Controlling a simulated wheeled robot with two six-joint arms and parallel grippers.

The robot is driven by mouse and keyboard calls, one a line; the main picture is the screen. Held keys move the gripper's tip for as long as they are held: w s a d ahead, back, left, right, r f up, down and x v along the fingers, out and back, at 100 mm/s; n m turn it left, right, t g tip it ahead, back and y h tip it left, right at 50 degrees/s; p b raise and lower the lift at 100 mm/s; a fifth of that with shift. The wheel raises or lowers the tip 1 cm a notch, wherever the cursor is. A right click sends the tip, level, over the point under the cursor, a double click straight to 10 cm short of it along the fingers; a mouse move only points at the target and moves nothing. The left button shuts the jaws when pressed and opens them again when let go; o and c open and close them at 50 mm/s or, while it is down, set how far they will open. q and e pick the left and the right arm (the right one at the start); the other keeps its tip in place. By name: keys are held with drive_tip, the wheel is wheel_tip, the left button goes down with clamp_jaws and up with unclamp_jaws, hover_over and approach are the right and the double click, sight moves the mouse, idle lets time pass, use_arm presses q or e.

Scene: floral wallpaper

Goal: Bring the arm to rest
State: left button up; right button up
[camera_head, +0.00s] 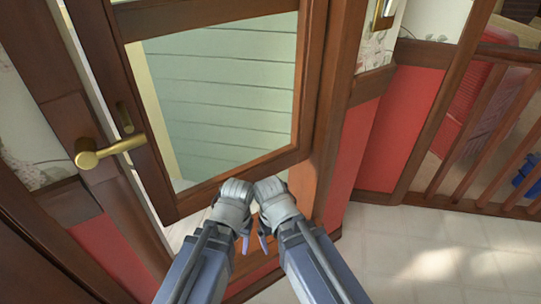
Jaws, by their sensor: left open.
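My two arms reach up from the bottom of the head view, folded close together. My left gripper (236,213) is open, in front of the lower edge of a brown wooden door (315,75). No object shows in it. My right gripper (272,208) is right beside it, nearly touching. Its fingers are mostly hidden by its own wrist, so I cannot tell its opening. Both grippers are well to the right of the brass door handle (112,150) and apart from it.
The door has a large glass pane (225,90) with pale green boards behind it. A bright gap shows along its left edge. Red wall panels (405,125) and a wooden railing (490,135) stand to the right. The pale tiled floor (430,250) at lower right is clear.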

wheel_tip(320, 180, up, 35)
drive_tip(key=p, duration=3.4)
drive_tip(key=shift+a, duration=0.1)
